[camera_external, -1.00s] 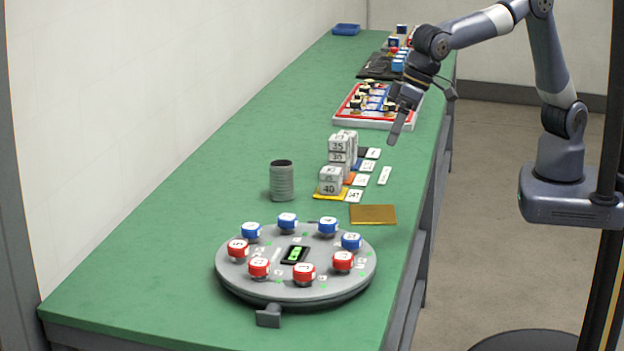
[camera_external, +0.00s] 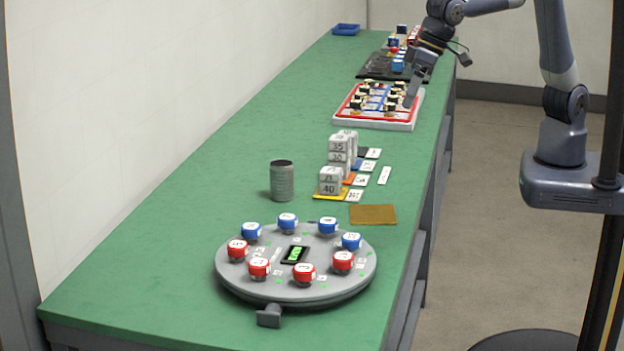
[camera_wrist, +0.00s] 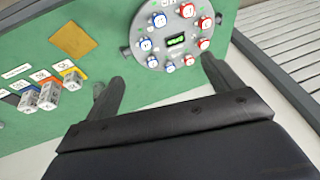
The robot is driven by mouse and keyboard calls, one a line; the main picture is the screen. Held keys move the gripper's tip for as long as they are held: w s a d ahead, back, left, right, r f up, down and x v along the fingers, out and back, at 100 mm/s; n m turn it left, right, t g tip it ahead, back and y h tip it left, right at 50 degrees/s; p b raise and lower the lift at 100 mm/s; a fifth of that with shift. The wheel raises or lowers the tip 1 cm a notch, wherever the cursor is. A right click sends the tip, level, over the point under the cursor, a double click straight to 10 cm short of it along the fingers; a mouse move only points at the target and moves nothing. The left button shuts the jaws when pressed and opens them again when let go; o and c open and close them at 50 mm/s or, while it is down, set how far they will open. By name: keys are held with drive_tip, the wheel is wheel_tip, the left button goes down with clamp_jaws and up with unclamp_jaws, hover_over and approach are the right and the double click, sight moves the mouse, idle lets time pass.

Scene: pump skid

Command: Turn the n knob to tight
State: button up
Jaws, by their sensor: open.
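A round grey plate (camera_external: 232,275) with a ring of red and blue knobs lies at the near end of the green table. A red knob (camera_external: 304,272) is at its front and a blue knob (camera_external: 328,225) at its back right. Their labels are too small to read, so I cannot tell which is n. A lit green display (camera_external: 295,254) is in the plate's middle. My gripper (camera_external: 409,104) is open and empty near a red-rimmed tray, far from the plate. In the wrist view its fingers (camera_wrist: 163,84) are apart, with the plate (camera_wrist: 137,47) beyond them.
The red-rimmed tray (camera_external: 372,123) holds small dark and blue parts. Numbered grey blocks (camera_external: 330,181), a grey can (camera_external: 282,181) and a brown square (camera_external: 373,214) stand between tray and plate. A blue bin (camera_external: 346,29) is at the far end.

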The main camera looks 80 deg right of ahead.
drive_tip(key=shift+f, duration=0.15)
drive_tip(key=shift+c, duration=0.6)
drive_tip(key=d+f+n+h+b, duration=0.1)
drive_tip(key=f+n+b, duration=0.1)
drive_tip(key=f, duration=0.1)
drive_tip(key=w+d+f+n+t+h+b, duration=0.1)
drive_tip(key=f+b, duration=0.1)
drive_tip(key=f, duration=0.2)
drive_tip(key=d+f+n+h+b, duration=0.1)
drive_tip(key=f+n+b, duration=0.1)
drive_tip(key=f, duration=0.2)
drive_tip(key=shift+w+d+n+t+h, duration=0.2)
drive_tip(key=shift+d+n+t+h, duration=0.1)
drive_tip(key=shift+d, duration=0.1)
drive_tip(key=c, duration=0.3)
drive_tip(key=n+t+y+b, duration=0.5)
drive_tip(key=n+t+b, duration=0.95)
drive_tip(key=n, duration=1.75)
approach(352, 236)
drive_tip(key=g+b, duration=0.1)
drive_tip(key=r+g+b, duration=0.1)
drive_tip(key=shift+s+d+r+b, duration=0.3)
drive_tip(key=shift+s+b, duration=0.1)
drive_tip(key=shift+c, duration=0.2)
drive_tip(key=shift+a+g, duration=0.2)
drive_tip(key=shift+g, duration=0.05)
drive_tip(key=shift+w, duration=0.3)
drive_tip(key=p+x, duration=0.1)
drive_tip(key=x, duration=0.9)
